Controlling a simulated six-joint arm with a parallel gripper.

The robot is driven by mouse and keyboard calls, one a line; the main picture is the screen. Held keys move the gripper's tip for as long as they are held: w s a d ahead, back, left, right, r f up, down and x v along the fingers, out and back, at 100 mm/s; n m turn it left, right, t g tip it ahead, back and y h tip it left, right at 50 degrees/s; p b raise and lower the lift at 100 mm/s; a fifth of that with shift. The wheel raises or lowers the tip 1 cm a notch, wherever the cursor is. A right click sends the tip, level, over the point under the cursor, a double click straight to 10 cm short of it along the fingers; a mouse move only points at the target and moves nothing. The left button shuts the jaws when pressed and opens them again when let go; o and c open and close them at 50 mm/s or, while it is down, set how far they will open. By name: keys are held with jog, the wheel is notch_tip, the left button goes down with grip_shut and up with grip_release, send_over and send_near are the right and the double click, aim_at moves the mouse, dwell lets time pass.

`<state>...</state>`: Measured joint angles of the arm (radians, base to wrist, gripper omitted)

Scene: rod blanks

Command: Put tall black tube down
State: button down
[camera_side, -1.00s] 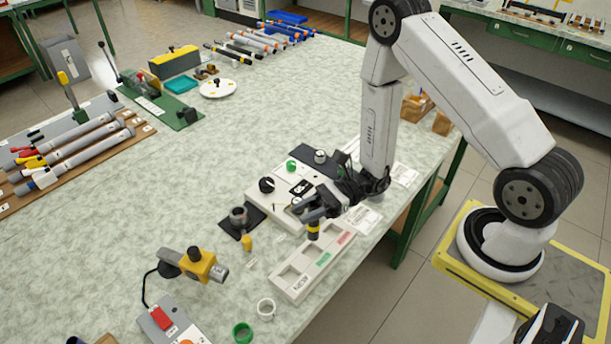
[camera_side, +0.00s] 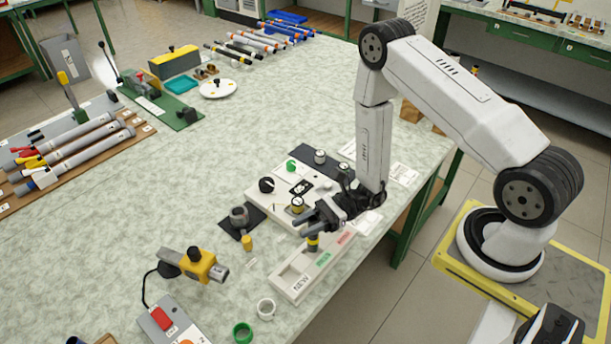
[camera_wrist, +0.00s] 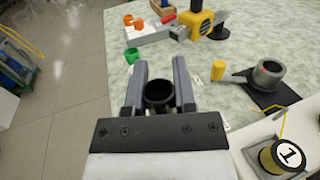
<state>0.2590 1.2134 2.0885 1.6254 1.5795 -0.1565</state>
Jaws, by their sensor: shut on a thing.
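My gripper (camera_side: 306,226) is shut on the tall black tube (camera_side: 313,243), which has a yellow band and hangs roughly upright below the fingers. In the wrist view my gripper (camera_wrist: 159,85) has one finger on each side of the tube's dark open top (camera_wrist: 158,92). The tube is at the white tray (camera_side: 284,289) with labelled compartments, near the green label in the side view. I cannot tell whether its lower end touches the tray.
A grey cup-like fixture (camera_side: 238,216) on a black mat and a small yellow cylinder (camera_side: 247,242) stand left.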

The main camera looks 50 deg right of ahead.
jog(key=shift+f, duration=1.6)
jog(key=shift+f, duration=0.1)
jog(key=shift+c, duration=2.1)
grip_release()
jog(key=shift+v, duration=6.05)
